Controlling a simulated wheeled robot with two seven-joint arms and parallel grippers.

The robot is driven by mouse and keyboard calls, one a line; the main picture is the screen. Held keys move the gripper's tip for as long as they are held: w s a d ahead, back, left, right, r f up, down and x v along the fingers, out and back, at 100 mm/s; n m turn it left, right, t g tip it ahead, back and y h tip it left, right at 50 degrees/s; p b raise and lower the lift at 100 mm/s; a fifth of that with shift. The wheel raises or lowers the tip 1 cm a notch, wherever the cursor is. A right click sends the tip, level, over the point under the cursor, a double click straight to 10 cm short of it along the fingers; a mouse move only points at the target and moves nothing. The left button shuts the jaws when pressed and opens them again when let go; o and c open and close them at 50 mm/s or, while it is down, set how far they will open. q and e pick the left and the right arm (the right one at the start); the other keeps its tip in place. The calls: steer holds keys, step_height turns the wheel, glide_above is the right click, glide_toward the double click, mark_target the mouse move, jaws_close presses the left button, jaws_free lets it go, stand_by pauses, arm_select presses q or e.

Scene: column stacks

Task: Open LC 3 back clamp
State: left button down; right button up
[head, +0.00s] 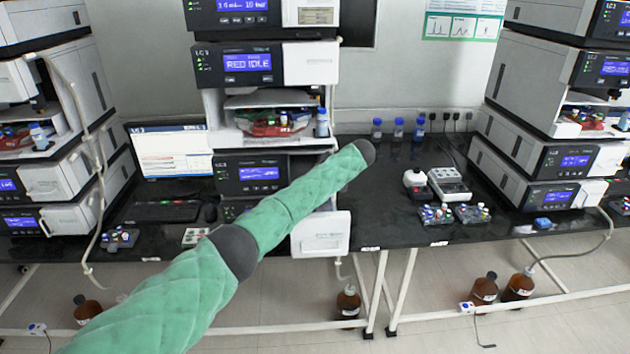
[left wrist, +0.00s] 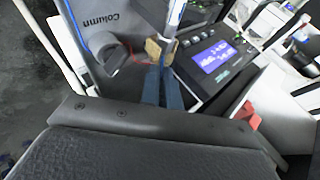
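The LC 3 stack stands mid-left in the head view, with its label on the module reading RED IDLE (head: 248,63). My left arm crosses in front of it, and its gripper is hidden in the head view. In the left wrist view my left gripper (left wrist: 162,58) has its two blue fingers close together, with tan pads at the tips beside a slim upright blue-grey part. A panel marked Column (left wrist: 98,25) is left of the tips. I cannot tell the back clamp from the parts around the tips, nor whether the fingers hold anything. My right gripper is out of view.
A lit blue screen (left wrist: 211,58) is right of the fingers, and a red part (left wrist: 246,112) sits nearer. In the head view, blue-capped bottles (head: 398,128) and vial trays (head: 436,215) stand on the black bench. A white open panel (head: 320,235) juts out front.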

arm_select(q)
steer(key=shift+f, duration=0.1)
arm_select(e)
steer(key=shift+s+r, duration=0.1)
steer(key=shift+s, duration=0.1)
arm_select(q)
steer(key=c, duration=1.6)
jaws_free()
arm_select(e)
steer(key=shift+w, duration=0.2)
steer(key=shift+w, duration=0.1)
